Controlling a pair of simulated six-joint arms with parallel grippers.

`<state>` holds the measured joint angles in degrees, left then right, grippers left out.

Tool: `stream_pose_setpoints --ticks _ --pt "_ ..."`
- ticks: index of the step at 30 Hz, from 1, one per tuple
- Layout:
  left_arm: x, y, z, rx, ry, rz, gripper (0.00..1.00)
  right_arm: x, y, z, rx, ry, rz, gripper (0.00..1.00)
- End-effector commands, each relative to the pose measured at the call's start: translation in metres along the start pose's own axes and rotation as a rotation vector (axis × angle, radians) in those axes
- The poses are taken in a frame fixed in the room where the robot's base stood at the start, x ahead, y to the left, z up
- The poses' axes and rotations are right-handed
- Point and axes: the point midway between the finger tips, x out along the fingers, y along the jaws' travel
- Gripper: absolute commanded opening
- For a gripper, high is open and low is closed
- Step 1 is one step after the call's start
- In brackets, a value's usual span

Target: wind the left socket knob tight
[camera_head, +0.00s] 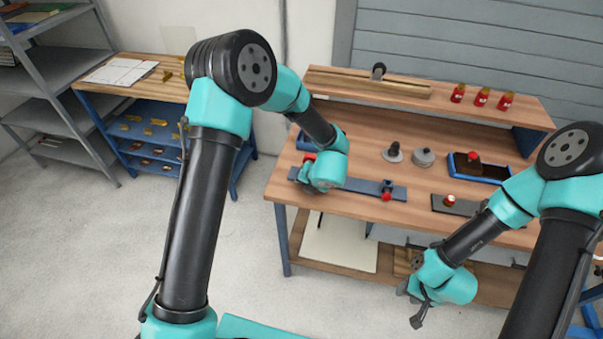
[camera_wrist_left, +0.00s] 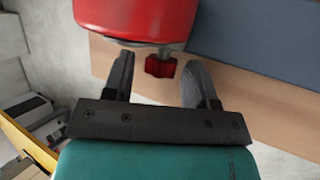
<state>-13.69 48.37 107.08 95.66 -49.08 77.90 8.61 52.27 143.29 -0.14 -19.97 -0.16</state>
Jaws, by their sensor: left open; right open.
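The left socket shows in the left wrist view as a large red body (camera_wrist_left: 135,18) at the top, with a small red knob (camera_wrist_left: 160,67) below it. My left gripper (camera_wrist_left: 158,62) is open, one finger on each side of that knob; I cannot tell whether either finger touches it. In the head view a bit of the red left socket (camera_head: 310,157) shows behind my left wrist, which hides most of it. The blue-grey bar (camera_head: 355,186) runs right from there to a second red socket (camera_head: 386,193). My right gripper (camera_head: 410,308) is open and empty, low in front of the bench.
The wooden bench (camera_head: 340,213) also holds a dark plate with a red-topped part (camera_head: 449,200), a blue tray (camera_head: 490,178) and round grey parts (camera_head: 423,157). Red bottles (camera_head: 481,97) stand on the raised shelf (camera_head: 420,105). The bench front left of centre is clear.

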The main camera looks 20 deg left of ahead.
Motion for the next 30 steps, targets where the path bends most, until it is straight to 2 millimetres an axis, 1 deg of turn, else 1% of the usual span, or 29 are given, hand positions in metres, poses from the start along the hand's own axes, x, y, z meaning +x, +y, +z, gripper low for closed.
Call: stream_pose_setpoints --ticks 8,30 --pt "0.0005 0.0025 -0.0006 -0.046 0.002 -0.106 0.56 0.0000 0.0000 0.0000 0.000 0.000 0.000 0.43" --pt "0.0033 0.0087 -0.0018 -0.235 0.002 -0.557 0.56 0.0000 0.0000 0.0000 0.000 0.000 0.000 0.43"
